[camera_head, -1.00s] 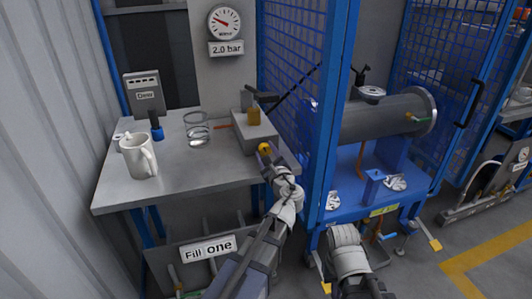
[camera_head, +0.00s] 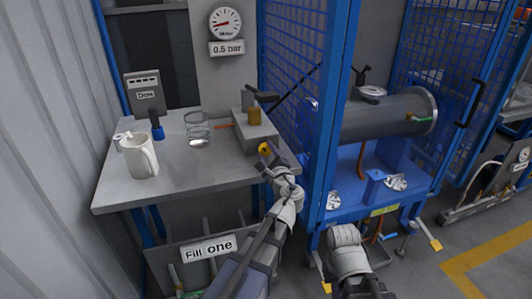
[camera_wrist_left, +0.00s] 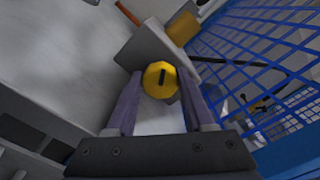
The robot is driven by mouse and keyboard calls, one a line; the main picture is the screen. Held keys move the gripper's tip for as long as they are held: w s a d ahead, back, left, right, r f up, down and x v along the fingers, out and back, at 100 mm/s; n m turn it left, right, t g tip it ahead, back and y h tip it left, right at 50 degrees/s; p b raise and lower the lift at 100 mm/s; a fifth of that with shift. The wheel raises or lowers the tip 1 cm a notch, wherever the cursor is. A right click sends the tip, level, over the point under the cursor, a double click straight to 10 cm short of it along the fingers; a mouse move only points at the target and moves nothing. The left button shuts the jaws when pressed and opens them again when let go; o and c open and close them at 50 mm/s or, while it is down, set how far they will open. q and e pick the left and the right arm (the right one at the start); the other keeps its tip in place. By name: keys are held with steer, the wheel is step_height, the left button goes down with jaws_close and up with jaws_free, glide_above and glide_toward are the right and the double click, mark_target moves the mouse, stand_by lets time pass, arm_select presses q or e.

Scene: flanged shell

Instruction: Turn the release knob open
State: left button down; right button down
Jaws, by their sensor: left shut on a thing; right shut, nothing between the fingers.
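The release knob (camera_head: 264,148) is a round yellow knob with a black mark, on the front of a grey box (camera_head: 255,134) on the workbench. In the left wrist view the knob (camera_wrist_left: 160,80) sits between the two fingers, its black bar close to upright in the picture. My left gripper (camera_head: 266,157) is shut on the knob. Above it, the dial gauge (camera_head: 225,23) has a plate (camera_head: 227,48) reading 0.5 bar. My right arm's pale wrist shows at the bottom centre, but its fingers are not visible.
On the workbench (camera_head: 190,182) stand a white mug (camera_head: 139,157), a blue-based item (camera_head: 157,127) and a clear glass (camera_head: 197,127). A blue mesh guard (camera_head: 292,75) rises close right of the grey box. Beyond it, a horizontal grey cylinder (camera_head: 385,118) lies over a blue stand.

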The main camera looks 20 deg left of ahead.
arm_select(q)
steer(key=shift+c, duration=1.4)
jaws_free()
steer(key=m, duration=0.6)
steer(key=shift+m, duration=0.3)
steer(key=s+d+r+n+g+h+p, duration=0.2)
steer(key=s+d+r+n+g+p, duration=0.1)
steer(key=s+n+p, duration=0.3)
steer(key=s+d+r+n+g+h+p, duration=0.3)
steer(key=s+d+n+g+p, duration=0.3)
steer(key=s+p, duration=0.4)
steer(key=s+d+r+n+g+h+p, duration=0.2)
steer(key=s+d+r+n+g+p, duration=0.2)
steer(key=s+n+p, duration=0.4)
steer(key=shift+s+d+r+g+p, duration=0.15)
steer(key=shift+s+d+g+p, duration=0.35)
steer(key=shift+p, duration=3.4)
steer(key=shift+s+a, duration=0.1)
steer(key=shift+a, duration=0.05)
